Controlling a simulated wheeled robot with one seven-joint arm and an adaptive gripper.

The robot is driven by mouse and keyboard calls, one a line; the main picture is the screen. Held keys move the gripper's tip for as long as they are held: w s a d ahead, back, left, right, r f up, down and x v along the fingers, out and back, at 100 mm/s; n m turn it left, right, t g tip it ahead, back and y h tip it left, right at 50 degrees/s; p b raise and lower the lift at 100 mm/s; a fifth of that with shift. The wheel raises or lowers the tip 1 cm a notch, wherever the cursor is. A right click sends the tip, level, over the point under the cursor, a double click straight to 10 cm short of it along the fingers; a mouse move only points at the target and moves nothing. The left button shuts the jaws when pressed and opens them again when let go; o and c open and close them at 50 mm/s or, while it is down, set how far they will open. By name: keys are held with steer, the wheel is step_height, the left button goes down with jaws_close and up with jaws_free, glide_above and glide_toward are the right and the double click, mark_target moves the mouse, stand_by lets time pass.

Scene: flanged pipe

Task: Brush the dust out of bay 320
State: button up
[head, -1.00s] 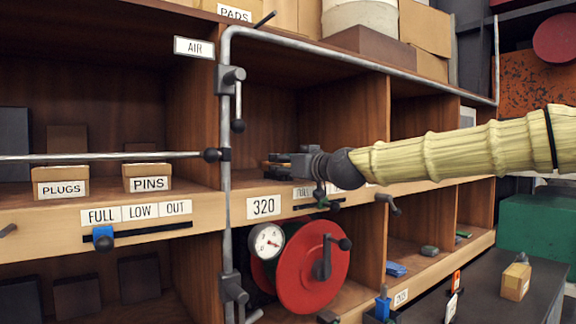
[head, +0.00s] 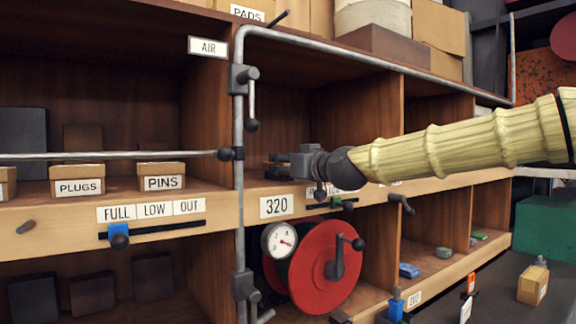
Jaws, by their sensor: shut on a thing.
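Bay 320 is the open wooden bay (head: 355,110) above the white 320 label (head: 276,206) in the head view. My gripper (head: 277,159) reaches into it from the right, low over its floor and close to the left front post. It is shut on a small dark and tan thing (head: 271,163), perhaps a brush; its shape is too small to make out. My gripper and sleeved arm hide much of the bay floor. I cannot see any dust from here.
A grey pipe frame (head: 240,130) with a lever handle (head: 252,105) stands at the bay's left front. A slider (head: 338,203) and a peg handle (head: 401,203) stick out along the shelf edge. A red reel (head: 315,285) and gauge (head: 280,240) sit below.

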steer(key=shift+s+a, duration=0.55)
steer(key=shift+a, duration=0.25)
steer(key=shift+s, duration=0.1)
steer(key=shift+s+a+f, duration=0.15)
steer(key=shift+s+a, duration=0.45)
steer(key=shift+a, duration=0.3)
steer(key=shift+w+d, duration=0.1)
steer(key=shift+d, duration=0.05)
steer(key=shift+w+d+b, duration=0.3)
steer(key=shift+w+d, duration=0.35)
steer(key=shift+d, duration=0.25)
steer(key=shift+w, duration=0.1)
steer(key=shift+w+d+r, duration=0.2)
steer(key=shift+w+d, duration=0.45)
steer(key=shift+d, duration=0.3)
